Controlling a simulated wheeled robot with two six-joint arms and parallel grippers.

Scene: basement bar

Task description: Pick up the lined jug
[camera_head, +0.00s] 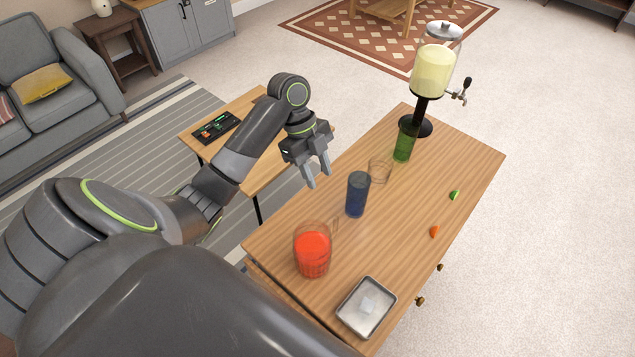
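A clear jug with fine vertical lines and red-orange contents (312,250) stands upright at the near left of the wooden table (440,190). What looks like its small clear handle is on its right side. My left gripper (318,179) points down, above the table's left edge and farther back than the jug. Its two fingers are apart with nothing between them, and it does not touch the jug. My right gripper is not in view.
A dark blue glass (357,195), a clear glass (380,171) and a green glass (404,143) stand in a row behind the jug. A drink dispenser (433,75) stands at the far end. A metal tray (366,307) lies at the near end. Small orange (434,232) and green (454,195) pieces lie right.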

